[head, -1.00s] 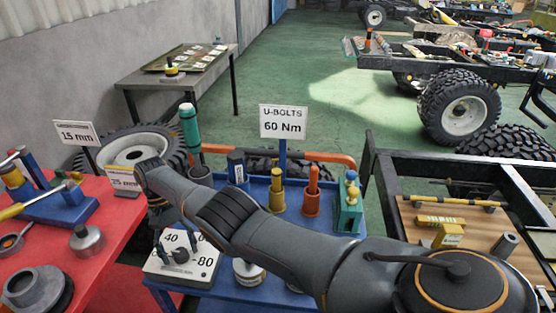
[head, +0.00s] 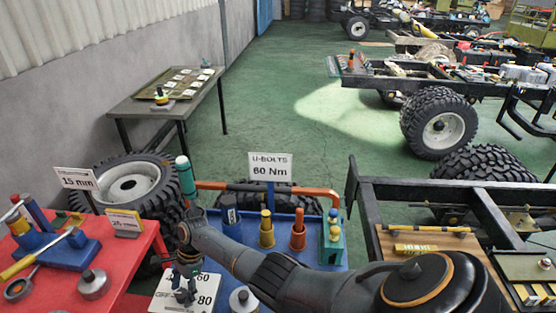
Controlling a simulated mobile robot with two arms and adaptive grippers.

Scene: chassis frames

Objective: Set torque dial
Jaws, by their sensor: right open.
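The torque dial is a white plate (head: 208,282) with black numbers, of which 60 and 80 can be read. It lies at the near left end of the blue table. My right gripper (head: 184,294) points down over the middle of the plate with its fingers open around the place of the dark knob. The fingers hide most of the knob, so its pointing direction and any contact cannot be told. A white sign (head: 270,167) behind the table reads "U-BOLTS 60 Nm". My left gripper is not in view.
The blue table (head: 285,222) also bears a yellow peg (head: 266,230), an orange peg (head: 298,230), a green block (head: 333,240) and a round metal part (head: 243,299). A red table (head: 130,255) with tools stands left. A chassis frame (head: 440,190) stands right.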

